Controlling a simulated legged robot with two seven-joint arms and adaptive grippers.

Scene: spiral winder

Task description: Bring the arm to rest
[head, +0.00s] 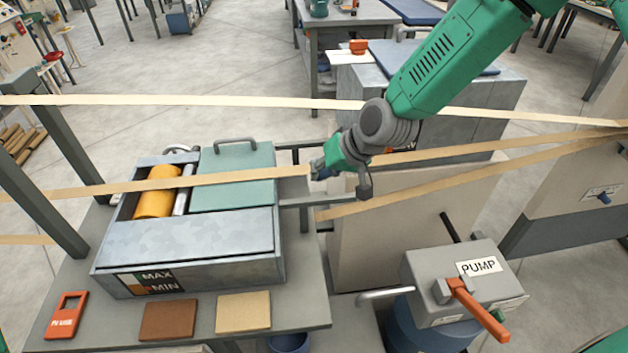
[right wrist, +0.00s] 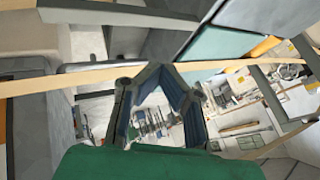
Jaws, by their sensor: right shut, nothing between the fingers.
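My right arm (head: 440,65), green with grey joints, comes in from the upper right of the head view. My right gripper (head: 318,170) is at its end, close to the right end of the steel box with the teal lid. It is shut with nothing in it. In the right wrist view the dark blue-grey fingers of my right gripper (right wrist: 165,70) meet at their tips. Tan strips pass near the gripper; whether they touch it I cannot tell. My left gripper is not in view.
The steel box (head: 190,245) holds a yellow roller (head: 157,200) beside its teal lid (head: 235,180). Tan strips (head: 200,100) stretch across the space. A grey pump box (head: 430,275) with an orange lever (head: 480,312) stands at lower right. Open floor (head: 240,60) lies behind.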

